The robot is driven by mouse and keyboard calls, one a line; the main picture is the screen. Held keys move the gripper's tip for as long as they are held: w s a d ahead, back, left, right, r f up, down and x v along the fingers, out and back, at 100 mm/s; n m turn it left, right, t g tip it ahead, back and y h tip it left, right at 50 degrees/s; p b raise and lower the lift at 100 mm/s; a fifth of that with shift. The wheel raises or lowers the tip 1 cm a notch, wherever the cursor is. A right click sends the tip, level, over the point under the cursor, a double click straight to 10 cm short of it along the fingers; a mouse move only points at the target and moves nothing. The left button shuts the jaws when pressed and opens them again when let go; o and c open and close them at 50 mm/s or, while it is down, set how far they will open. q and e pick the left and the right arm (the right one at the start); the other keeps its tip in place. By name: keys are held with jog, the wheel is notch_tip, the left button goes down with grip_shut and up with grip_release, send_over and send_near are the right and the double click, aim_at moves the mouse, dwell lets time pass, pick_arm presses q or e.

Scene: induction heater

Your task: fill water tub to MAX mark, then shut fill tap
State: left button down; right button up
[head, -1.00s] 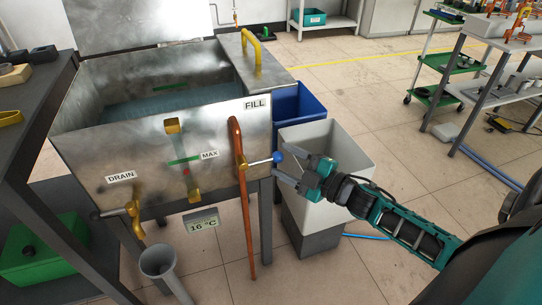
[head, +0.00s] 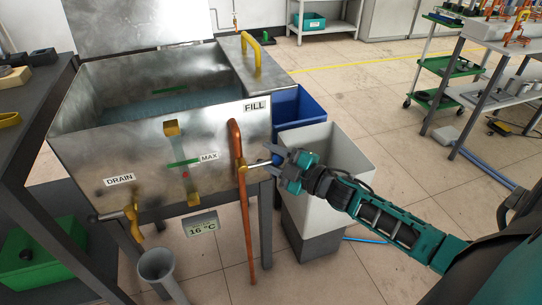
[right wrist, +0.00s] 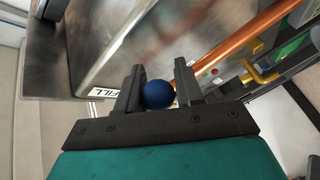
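The metal water tub (head: 90,150) stands at the left with pale blue water (head: 165,105) in it. On its front, a red float (head: 186,174) in the level gauge sits just below the green MAX mark (head: 183,163). The fill tap's lever (head: 257,165) points sideways from the copper pipe (head: 241,190). My right gripper (head: 277,161) is at the lever's end. In the right wrist view, the blue knob (right wrist: 160,94) sits between the fingers of my right gripper (right wrist: 160,72), which look apart around it; contact is unclear. My left gripper is not in view.
The drain tap (head: 132,213) is at the tub's lower left, above a grey funnel pipe (head: 158,265). A temperature display (head: 201,226) reads 16 °C. A blue bin (head: 300,105) and a pale grey bin (head: 325,145) stand right of the tub, close to my right arm.

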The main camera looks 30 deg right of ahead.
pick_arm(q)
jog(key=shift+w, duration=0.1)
pick_arm(e)
grip_shut()
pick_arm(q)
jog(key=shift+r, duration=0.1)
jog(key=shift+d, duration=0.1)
